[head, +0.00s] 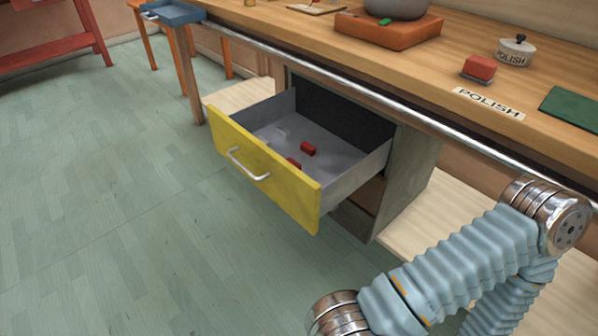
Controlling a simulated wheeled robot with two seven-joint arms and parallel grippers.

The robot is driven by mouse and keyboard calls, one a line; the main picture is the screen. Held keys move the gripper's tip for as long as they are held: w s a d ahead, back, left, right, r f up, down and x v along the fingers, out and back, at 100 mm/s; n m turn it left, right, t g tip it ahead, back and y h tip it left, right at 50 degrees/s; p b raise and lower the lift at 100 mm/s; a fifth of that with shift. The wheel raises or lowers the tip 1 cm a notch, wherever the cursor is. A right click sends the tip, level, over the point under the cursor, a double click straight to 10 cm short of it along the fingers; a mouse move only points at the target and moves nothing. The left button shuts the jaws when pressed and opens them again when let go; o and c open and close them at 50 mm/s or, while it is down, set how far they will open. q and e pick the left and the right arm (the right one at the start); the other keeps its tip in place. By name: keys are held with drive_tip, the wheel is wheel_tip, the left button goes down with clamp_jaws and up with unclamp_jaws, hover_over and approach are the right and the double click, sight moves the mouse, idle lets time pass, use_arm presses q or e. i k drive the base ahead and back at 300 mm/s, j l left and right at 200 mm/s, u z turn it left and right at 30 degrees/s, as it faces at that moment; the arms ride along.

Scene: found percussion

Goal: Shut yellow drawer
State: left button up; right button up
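The yellow drawer (262,179) is pulled out from a cabinet under the wooden workbench. Its yellow front carries a silver bar handle (248,165). Inside the grey tray lie small red pieces (308,149) and a small pale item (283,134). One of my arms comes in from the lower right, with light blue bellows sleeves and metal joints. It is apart from the drawer in the picture. Neither gripper shows in this view.
A metal rail (345,87) runs along the bench's front edge. On the bench are a red block (479,68), a white pot (515,50), a "POLISH" label (489,103) and a green mat (571,109). The floor (110,220) left of the drawer is clear.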

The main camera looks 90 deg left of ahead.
sight(338, 168)
drive_tip(key=u, duration=0.45)
drive_tip(key=i+l+u, duration=0.1)
drive_tip(key=u, duration=0.35)
drive_tip(key=i+l+u, duration=0.1)
drive_tip(key=u, duration=0.35)
drive_tip(key=l+u, duration=0.1)
drive_tip(key=u, duration=0.35)
drive_tip(key=l+u, duration=0.15)
drive_tip(key=u, duration=0.3)
drive_tip(key=l+u, duration=0.1)
drive_tip(key=u, duration=0.35)
drive_tip(key=l+u, duration=0.15)
drive_tip(key=u, duration=0.2)
drive_tip(key=l+u, duration=0.2)
drive_tip(key=u, duration=0.15)
drive_tip(key=l+u, duration=0.15)
drive_tip(key=u, duration=0.25)
drive_tip(key=k, duration=0.05)
